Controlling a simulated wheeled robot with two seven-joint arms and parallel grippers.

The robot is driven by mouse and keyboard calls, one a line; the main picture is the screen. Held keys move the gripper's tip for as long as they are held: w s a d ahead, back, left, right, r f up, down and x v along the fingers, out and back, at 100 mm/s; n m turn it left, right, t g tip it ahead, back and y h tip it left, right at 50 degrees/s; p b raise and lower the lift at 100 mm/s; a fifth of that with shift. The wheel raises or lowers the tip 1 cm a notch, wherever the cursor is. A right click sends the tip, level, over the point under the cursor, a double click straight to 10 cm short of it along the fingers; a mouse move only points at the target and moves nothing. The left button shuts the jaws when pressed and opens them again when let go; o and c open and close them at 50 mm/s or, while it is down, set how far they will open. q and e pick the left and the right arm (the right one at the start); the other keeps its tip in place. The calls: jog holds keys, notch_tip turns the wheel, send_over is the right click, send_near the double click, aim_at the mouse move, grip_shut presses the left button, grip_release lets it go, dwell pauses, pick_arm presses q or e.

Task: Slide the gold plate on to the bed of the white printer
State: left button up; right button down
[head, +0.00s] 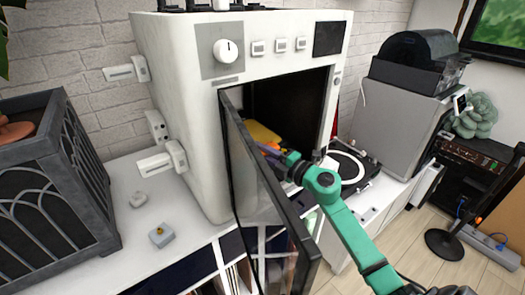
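The white printer (184,110) stands on the white counter with its dark-framed glass door (262,185) swung open toward me. The gold plate (262,132) shows inside the chamber, partly hidden by the door's edge and my gripper. The bed under it is too dark and covered to make out. My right arm, green, reaches in from the lower right through the opening. My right gripper (272,152) is inside, close to the plate's near edge. Its fingers are small and partly hidden, so I cannot tell whether they hold the plate. My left gripper is out of view.
The open door stands just left of my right arm. A turntable (350,168) and a grey machine (398,112) stand to the right. A dark planter (55,180) is at the left. Small pale blocks (162,236) lie on the counter left of the door, with bare counter around them.

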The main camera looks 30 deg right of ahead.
dwell(0.4)
grip_release()
jog(key=shift+f, duration=0.1)
jog(key=shift+f+b, duration=0.4)
jog(key=shift+f, duration=0.15)
jog(key=shift+s, duration=0.2)
jog(key=shift+p+v, duration=0.3)
jog(key=shift+v, duration=0.85)
jog(key=shift+s+d, duration=0.15)
jog(key=shift+s, duration=2.3)
